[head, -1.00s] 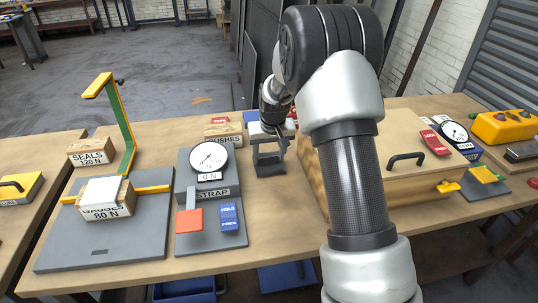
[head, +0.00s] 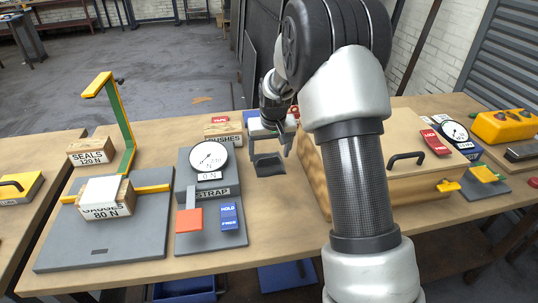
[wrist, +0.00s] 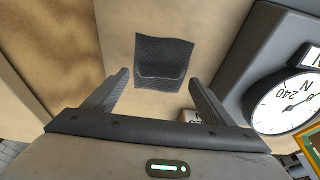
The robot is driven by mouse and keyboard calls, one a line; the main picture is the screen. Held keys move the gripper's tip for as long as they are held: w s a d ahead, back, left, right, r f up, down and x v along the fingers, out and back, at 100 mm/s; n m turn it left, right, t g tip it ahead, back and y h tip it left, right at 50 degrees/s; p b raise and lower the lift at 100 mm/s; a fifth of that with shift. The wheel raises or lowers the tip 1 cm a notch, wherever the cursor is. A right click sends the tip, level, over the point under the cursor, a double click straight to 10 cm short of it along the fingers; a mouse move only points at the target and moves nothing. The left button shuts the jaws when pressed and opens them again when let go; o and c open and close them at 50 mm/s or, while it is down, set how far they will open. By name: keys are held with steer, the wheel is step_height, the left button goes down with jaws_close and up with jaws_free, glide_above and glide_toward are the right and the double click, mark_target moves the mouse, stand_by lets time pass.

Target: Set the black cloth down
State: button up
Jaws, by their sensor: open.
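The black cloth (head: 269,164) lies on the wooden table between the strap gauge station and the wooden box. In the wrist view the cloth (wrist: 163,64) is a dark, textured piece with a fold across it, just beyond my fingertips. My gripper (head: 270,150) is open above the cloth, and its two fingers (wrist: 158,85) stand wide apart with nothing between them. The cloth appears clear of both fingers.
The strap station (head: 207,241) with its dial stands just left of the cloth. The large wooden box (head: 382,188) with a black handle stands close on the right. A brushes block (head: 225,129) is behind. Bare table shows in front of the cloth.

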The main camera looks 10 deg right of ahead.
steer(key=p+v, duration=0.2)
steer(key=v, duration=1.3)
steer(key=shift+r, duration=0.2)
steer(key=shift+s, duration=0.1)
jaws_close()
stand_by(0.7)
steer(key=p+v, duration=0.7)
steer(key=v, duration=0.5)
stand_by(0.7)
